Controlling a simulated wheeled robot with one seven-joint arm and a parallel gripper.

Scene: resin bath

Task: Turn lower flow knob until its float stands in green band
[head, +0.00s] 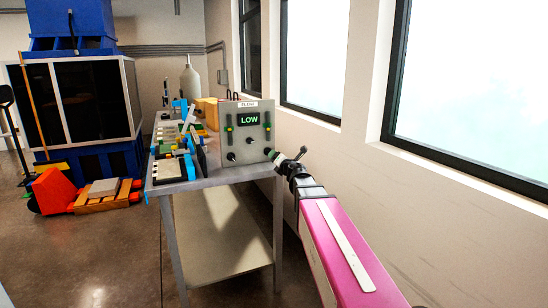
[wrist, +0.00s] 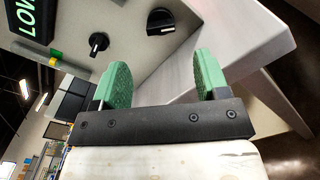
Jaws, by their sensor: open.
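The grey flow panel (head: 258,106) stands on the end of the bench, with a display (head: 249,119) reading LOW in green. Upright tubes flank the display, a left tube (head: 228,136) and a right tube (head: 267,134), with green and yellow marks. The floats are too small to tell apart. Below the display are a black knob (head: 249,141) and a lower-left black knob (head: 231,156). The wrist view shows a smaller black knob (wrist: 98,43) and a larger one (wrist: 160,21). My gripper (wrist: 160,78) is open and empty, apart from both, near the panel's lower right corner.
The metal bench (head: 208,184) carries trays and tools left of the panel. A windowed wall (head: 340,150) runs close along the right. An orange pallet jack (head: 55,190) and a blue machine (head: 75,90) stand at left. The floor between them and the bench is clear.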

